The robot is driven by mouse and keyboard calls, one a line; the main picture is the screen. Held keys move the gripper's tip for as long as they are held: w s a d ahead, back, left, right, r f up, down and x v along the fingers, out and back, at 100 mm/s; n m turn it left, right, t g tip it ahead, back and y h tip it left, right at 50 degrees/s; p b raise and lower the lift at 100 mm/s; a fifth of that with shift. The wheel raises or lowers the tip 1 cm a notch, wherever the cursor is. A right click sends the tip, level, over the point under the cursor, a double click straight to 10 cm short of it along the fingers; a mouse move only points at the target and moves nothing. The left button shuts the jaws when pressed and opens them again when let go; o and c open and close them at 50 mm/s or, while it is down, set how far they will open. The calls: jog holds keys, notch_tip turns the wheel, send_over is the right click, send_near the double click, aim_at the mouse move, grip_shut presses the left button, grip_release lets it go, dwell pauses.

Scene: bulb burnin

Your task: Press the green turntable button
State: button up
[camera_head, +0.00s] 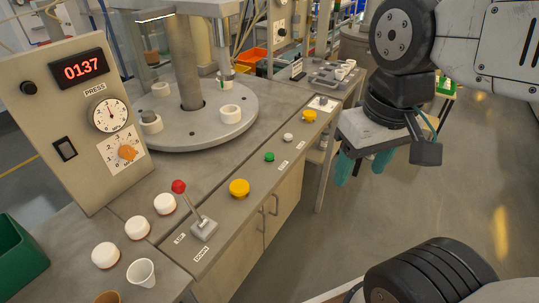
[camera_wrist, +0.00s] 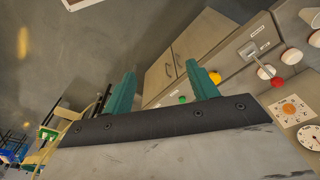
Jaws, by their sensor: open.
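The green button (camera_head: 269,157) sits on the sloped front ledge of the workbench, between a large yellow button and a small white button. In the wrist view the green button (camera_wrist: 182,99) shows small, just left of the right finger's base. My gripper (camera_head: 363,164) hangs over the floor to the right of the bench, apart from the green button. Its two teal fingers (camera_wrist: 165,80) are spread with nothing between them. The round grey turntable (camera_head: 205,125) carries several white rings and stands behind the button row.
A yellow button (camera_head: 239,188), a white button (camera_head: 288,137) and a farther yellow button (camera_head: 309,116) share the ledge. A red-knobbed lever (camera_head: 179,187) rises at the near end. A gauge panel (camera_head: 85,120) stands left. The floor (camera_head: 400,220) right of the bench is clear.

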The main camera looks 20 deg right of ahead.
grip_shut()
dwell(1.5)
